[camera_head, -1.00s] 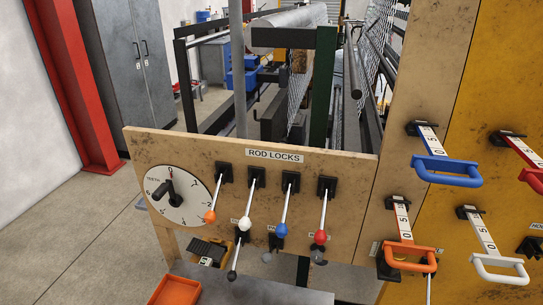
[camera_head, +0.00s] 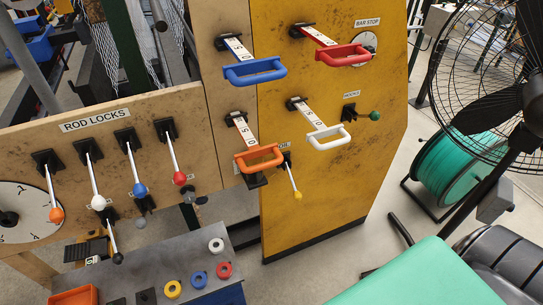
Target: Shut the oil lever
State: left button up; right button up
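The wooden and yellow panels carry a blue-handled lever (camera_head: 254,71), a red-handled lever (camera_head: 345,55), a white-handled lever (camera_head: 328,138) and an orange-handled lever (camera_head: 259,158), each with a scale strip. A small yellow-tipped lever (camera_head: 292,178) hangs beside the orange handle, its label partly hidden. A green-knobbed lever (camera_head: 372,116) sits below a label that seems to read hooks. Neither of my grippers is in view.
Levers under the rod locks sign (camera_head: 95,119) line the left panel. A low metal bench (camera_head: 150,262) holds coloured rings and an orange tray (camera_head: 74,297). A black fan (camera_head: 490,90), green reel (camera_head: 455,165) and green surface (camera_head: 425,278) stand right. Floor shows between.

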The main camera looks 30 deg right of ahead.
aim_at(297, 195)
jog(key=z, duration=0.45)
jog(key=l+z, duration=0.2)
jog(key=z, duration=0.25)
jog(key=l+z, duration=0.2)
jog(key=z, duration=0.25)
jog(key=i+l+z, duration=0.1)
jog(key=z, duration=0.35)
